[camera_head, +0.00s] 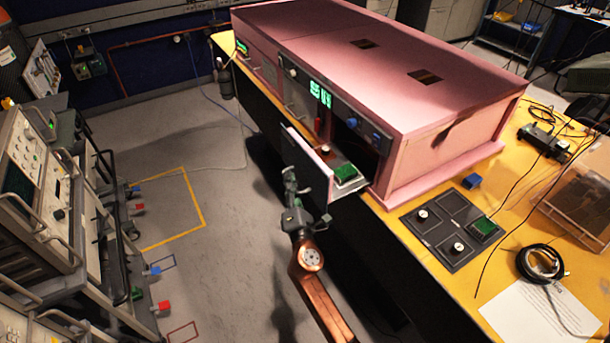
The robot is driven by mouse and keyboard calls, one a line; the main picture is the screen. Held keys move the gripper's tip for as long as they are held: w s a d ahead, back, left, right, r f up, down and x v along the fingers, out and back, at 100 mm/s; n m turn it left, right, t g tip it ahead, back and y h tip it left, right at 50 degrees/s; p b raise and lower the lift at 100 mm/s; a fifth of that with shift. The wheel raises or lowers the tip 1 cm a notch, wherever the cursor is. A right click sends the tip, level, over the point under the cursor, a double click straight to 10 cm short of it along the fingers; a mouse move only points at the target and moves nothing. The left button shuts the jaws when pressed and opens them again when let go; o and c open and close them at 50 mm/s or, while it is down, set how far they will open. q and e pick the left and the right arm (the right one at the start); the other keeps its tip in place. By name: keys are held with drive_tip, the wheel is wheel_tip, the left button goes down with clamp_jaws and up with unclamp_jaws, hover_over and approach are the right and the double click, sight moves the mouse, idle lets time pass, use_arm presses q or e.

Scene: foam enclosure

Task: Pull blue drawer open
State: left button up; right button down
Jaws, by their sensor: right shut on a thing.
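A pink foam enclosure (380,60) stands on a yellow bench. I cannot see blue on this panel. A green block (345,173) and a small white knob part (325,150) show inside the drawer. My right gripper (289,178) is at the outer face of the drawer front, shut on the drawer's handle, which is mostly hidden by the fingers. A blue knob (352,123) sits on the enclosure above the opening. My left gripper is not in view.
A dark panel (437,238) with knobs and a green board, a small blue block (472,181), a black cable coil (540,262) and a clear bin (580,195) are on the bench at right. Instrument racks (40,180) stand at left. The floor between is open.

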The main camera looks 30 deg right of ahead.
drive_tip(key=shift+s+a+f, duration=0.1)
drive_tip(key=shift+a, duration=1)
drive_tip(key=c, duration=2.1)
unclamp_jaws()
drive_tip(key=shift+o, duration=0.3)
drive_tip(key=v, duration=1.2)
